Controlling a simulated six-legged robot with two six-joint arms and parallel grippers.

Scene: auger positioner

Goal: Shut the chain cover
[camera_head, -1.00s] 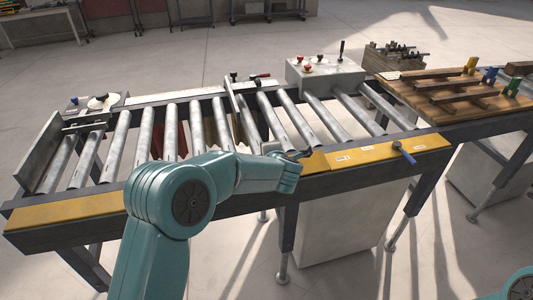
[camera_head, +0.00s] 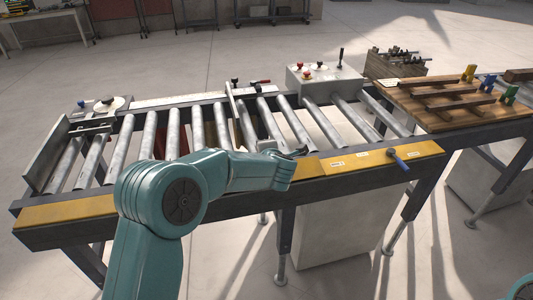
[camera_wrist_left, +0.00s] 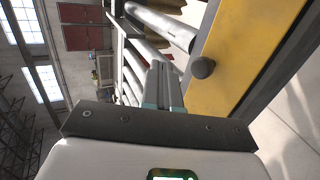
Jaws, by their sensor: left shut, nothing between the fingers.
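Yellow panels run along the front rail of the roller conveyor, one at the left (camera_head: 70,208) and one at the right (camera_head: 360,163). I take the yellow panel to be the chain cover; whether it stands open or shut is unclear. In the left wrist view a yellow panel (camera_wrist_left: 238,50) carries a dark round knob (camera_wrist_left: 202,68). My left gripper (camera_head: 298,153) is at the front rail, just left of the right yellow panel. In the left wrist view its fingers (camera_wrist_left: 164,75) are together and empty, beside the knob and apart from it. My right gripper is out of view.
Metal rollers (camera_head: 147,135) lie behind the rail. A blue-handled lever (camera_head: 398,155) sticks out of the right front. A grey control box (camera_head: 325,80) with red knobs stands at the back. A wooden-topped table (camera_head: 440,105) adjoins at the right. The floor in front is open.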

